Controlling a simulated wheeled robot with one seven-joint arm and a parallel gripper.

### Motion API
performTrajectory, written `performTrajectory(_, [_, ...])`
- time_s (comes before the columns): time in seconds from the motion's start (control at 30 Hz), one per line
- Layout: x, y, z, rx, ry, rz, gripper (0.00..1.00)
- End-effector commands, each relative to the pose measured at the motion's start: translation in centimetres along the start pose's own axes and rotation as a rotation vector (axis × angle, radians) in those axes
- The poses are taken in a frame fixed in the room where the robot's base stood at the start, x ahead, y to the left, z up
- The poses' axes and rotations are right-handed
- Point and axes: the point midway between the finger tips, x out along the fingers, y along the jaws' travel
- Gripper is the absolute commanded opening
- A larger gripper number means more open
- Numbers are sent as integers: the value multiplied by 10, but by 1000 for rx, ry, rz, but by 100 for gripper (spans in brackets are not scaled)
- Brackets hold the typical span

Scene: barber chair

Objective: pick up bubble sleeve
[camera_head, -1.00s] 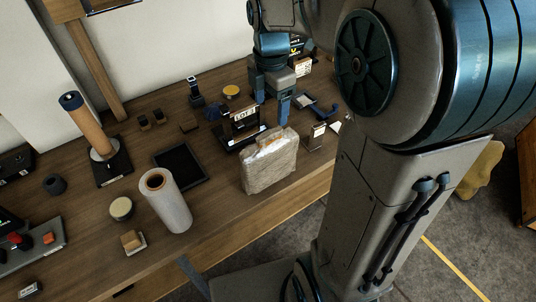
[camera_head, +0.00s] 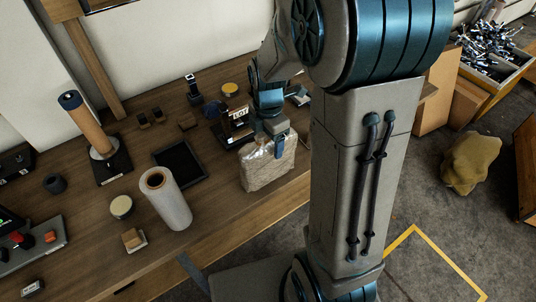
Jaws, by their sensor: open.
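The bubble sleeve (camera_head: 266,172), a pale, translucent, puffy pouch, stands upright near the front edge of the wooden table. My gripper (camera_head: 272,146) is open at the sleeve's top edge, pointing down. One blue finger shows in front of the sleeve's upper right part. The other finger is hard to make out, and I cannot tell whether either touches the sleeve. My gripper hides part of the sleeve's top.
A lot sign (camera_head: 238,116) stands just behind the sleeve. To the left are a dark tray (camera_head: 180,163), an upright wrapped roll (camera_head: 167,203) and a round tin (camera_head: 121,207). The table (camera_head: 222,210) is bare between roll and sleeve.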

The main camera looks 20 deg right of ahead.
Motion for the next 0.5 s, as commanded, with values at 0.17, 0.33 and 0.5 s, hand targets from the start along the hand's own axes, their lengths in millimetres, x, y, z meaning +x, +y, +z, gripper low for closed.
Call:
performTrajectory(0.17, [0, 0, 0, 0, 0, 0, 70])
performTrajectory(0.33, [0, 0, 0, 0, 0, 0, 23])
performTrajectory(0.5, [0, 0, 0, -1, 0, 0, 14])
